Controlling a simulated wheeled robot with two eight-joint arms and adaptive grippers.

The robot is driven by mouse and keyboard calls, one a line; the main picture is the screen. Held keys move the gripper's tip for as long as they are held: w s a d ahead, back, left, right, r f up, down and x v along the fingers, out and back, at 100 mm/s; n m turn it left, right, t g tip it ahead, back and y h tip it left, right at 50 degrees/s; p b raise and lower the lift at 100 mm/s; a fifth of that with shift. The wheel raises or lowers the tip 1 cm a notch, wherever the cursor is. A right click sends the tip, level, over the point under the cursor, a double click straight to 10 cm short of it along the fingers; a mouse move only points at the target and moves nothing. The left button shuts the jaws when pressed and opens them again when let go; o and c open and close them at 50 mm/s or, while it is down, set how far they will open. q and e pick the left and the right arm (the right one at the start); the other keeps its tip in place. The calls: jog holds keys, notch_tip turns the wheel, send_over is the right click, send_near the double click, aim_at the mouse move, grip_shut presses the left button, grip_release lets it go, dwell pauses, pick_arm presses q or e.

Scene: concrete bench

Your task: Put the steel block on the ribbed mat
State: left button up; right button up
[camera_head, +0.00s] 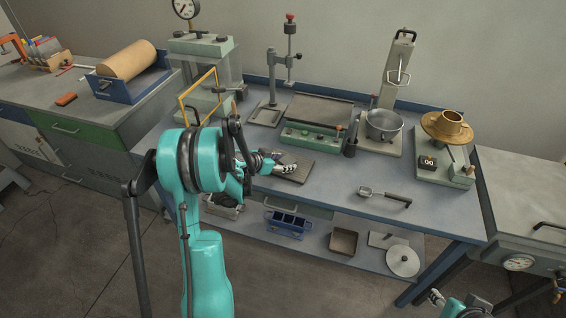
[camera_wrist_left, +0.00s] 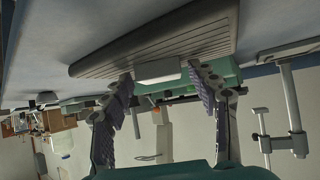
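The steel block (camera_wrist_left: 158,72) shows in the left wrist view as a small pale grey block at the ribbed mat, between my left fingertips. I cannot tell whether it rests on the mat or is just off it. The dark ribbed mat (camera_wrist_left: 150,45) lies on the bench; in the head view it is a flat grey-brown slab (camera_head: 300,174). My left gripper (camera_head: 287,168) reaches over this mat; its dark ridged fingers (camera_wrist_left: 160,72) stand either side of the block, with contact unclear. In the head view the hand hides the block. Part of my right gripper (camera_head: 438,297) shows at lower right.
Behind the mat stands a green-based plate device (camera_head: 310,137). A pot (camera_head: 384,124), a brass-coloured piece on a scale (camera_head: 447,127) and a dark-handled tool (camera_head: 385,196) are to the right. The bench front is clear. A lower shelf holds a blue crate (camera_head: 287,223).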

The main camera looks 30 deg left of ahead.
pick_arm(q)
jog(key=shift+r, duration=0.2)
jog(key=p+v, duration=0.4)
jog(key=v, duration=0.8)
jog(key=s+d+r+n+g+y, duration=0.15)
jog(key=s+d+r, duration=0.3)
jog(key=d, duration=0.55)
jog(key=s+d+r+n+g, duration=0.15)
jog(key=s+d+r, duration=0.35)
jog(key=d, duration=0.6)
jog(key=s+d+y, duration=0.1)
jog(key=s+d, duration=0.2)
jog(key=s, duration=0.5)
jog(key=shift+s+d+f+g, duration=0.2)
jog(key=shift+d+f+g, duration=0.1)
jog(key=shift+d+f, duration=0.1)
